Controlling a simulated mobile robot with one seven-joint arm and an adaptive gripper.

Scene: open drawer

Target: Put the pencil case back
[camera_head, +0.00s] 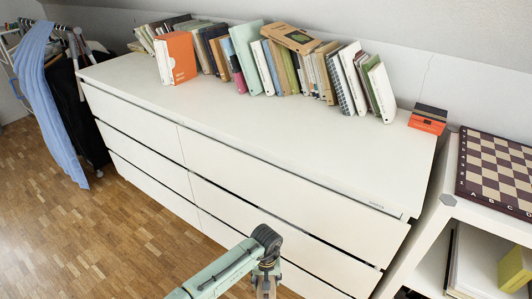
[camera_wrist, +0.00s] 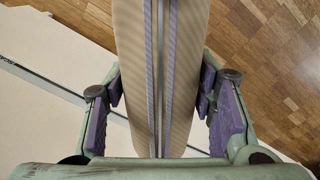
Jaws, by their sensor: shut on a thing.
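The pencil case (camera_wrist: 133,45) is beige and long, with a zip and grey-purple stripes down its middle. It fills the centre of the wrist view, between the purple pads of my gripper (camera_wrist: 162,90). My gripper is shut on it, one finger on each side. In the head view my gripper (camera_head: 267,282) is at the bottom edge, in front of the white dresser (camera_head: 330,143); I cannot make out the pencil case there. The upper right drawer (camera_head: 290,185) looks shut or nearly shut.
Books (camera_head: 255,60) and an orange box (camera_head: 175,58) line the back of the dresser top, whose front is clear. A small orange and black box (camera_head: 428,118) is at its right end. A shelf with a chessboard (camera_head: 497,170) stands right. Wooden floor (camera_head: 60,215) lies left.

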